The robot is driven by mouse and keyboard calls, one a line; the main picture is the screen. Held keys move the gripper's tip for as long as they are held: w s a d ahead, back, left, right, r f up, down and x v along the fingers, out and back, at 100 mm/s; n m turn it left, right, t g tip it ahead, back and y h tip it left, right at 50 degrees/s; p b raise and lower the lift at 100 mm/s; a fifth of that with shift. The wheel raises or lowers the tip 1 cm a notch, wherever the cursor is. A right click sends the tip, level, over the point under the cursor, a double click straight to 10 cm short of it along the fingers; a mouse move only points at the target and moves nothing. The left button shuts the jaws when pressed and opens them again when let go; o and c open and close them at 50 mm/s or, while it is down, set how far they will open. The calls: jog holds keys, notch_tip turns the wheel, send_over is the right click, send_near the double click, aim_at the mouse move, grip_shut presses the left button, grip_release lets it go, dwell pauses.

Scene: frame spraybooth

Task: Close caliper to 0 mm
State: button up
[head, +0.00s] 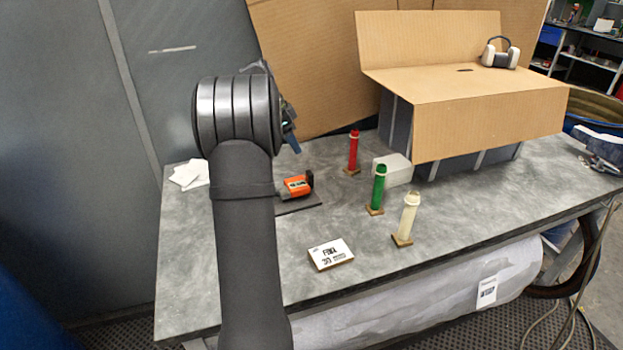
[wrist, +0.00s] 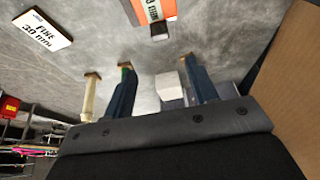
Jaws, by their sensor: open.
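An orange device with a dark end piece, which looks like the caliper (head: 297,186), lies on a dark pad (head: 300,204) beside my arm, partly hidden by it. In the wrist view the orange caliper (wrist: 152,10) is cut off by the top edge. Its label ends in "mm", and a black block (wrist: 159,31) projects from its near side. I cannot tell how far its jaws are apart. My gripper (wrist: 160,67) is open, with two dark blue fingers spread and nothing between them. In the head view one fingertip shows above the table, apart from the caliper.
Red (head: 353,150), green (head: 378,187) and cream (head: 408,217) upright tubes stand right of the caliper. A card (head: 331,253) with "30" lies in front. A large cardboard box (head: 490,115) stands at back right. The front right tabletop is clear.

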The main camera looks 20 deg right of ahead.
aim_at(308, 173)
jog(key=x, duration=1.6)
jog(key=shift+f, duration=0.3)
jog(key=shift+c, duration=0.2)
